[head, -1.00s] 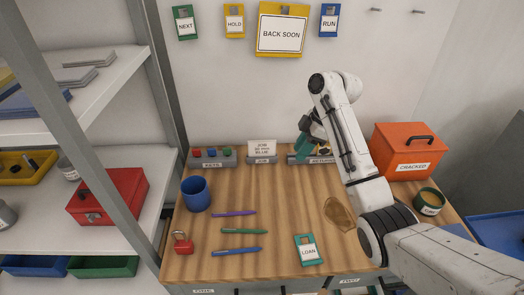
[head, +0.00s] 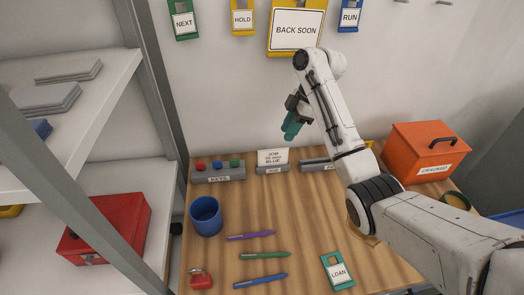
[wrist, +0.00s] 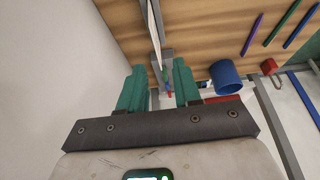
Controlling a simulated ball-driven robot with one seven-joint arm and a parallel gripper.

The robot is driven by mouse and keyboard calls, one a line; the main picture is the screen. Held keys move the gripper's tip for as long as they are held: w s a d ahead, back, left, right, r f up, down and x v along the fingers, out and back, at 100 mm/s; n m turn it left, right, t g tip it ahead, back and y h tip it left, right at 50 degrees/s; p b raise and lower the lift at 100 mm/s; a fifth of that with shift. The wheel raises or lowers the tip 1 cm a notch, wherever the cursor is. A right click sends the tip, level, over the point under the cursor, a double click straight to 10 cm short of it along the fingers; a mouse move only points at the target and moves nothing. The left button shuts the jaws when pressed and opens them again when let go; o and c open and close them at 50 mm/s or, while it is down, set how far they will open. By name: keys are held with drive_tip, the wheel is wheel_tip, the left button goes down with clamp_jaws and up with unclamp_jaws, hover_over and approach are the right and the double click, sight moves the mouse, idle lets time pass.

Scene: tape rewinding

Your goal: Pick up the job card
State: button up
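The job card (head: 272,157) is a white card with dark print. It stands upright in a grey holder (head: 272,169) marked JOB, at the back of the wooden bench. My gripper (head: 290,131) has teal fingers and hangs in front of the wall, above and slightly right of the card in the head view. In the wrist view, my gripper (wrist: 160,92) has its fingers apart with nothing held between them. A thin white edge beyond them there looks like the card seen edge-on, but I cannot be sure.
The grey KEYS rack (head: 218,172) is left of the holder, and another grey holder (head: 318,164) is right, partly behind my arm. A blue cup (head: 206,216), several pens, a red padlock (head: 201,279) and a LOAN tag (head: 338,271) lie nearer. An orange box (head: 432,150) stands right.

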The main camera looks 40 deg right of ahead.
sight(273, 153)
drive_tip(key=shift+w+f, duration=0.15)
drive_tip(key=shift+w, duration=0.25)
drive_tip(key=shift+w+a+f+b, duration=0.15)
drive_tip(key=shift+f+b, duration=0.2)
drive_tip(key=x, duration=0.4)
drive_tip(key=shift+w+a+b, duration=0.1)
drive_tip(key=shift+b, duration=0.2)
drive_tip(key=p+x, duration=0.1)
drive_tip(key=x, duration=0.4)
drive_tip(key=shift+f, duration=0.3)
drive_tip(key=shift+f, duration=0.2)
drive_tip(key=shift+c, duration=0.4)
clamp_jaws()
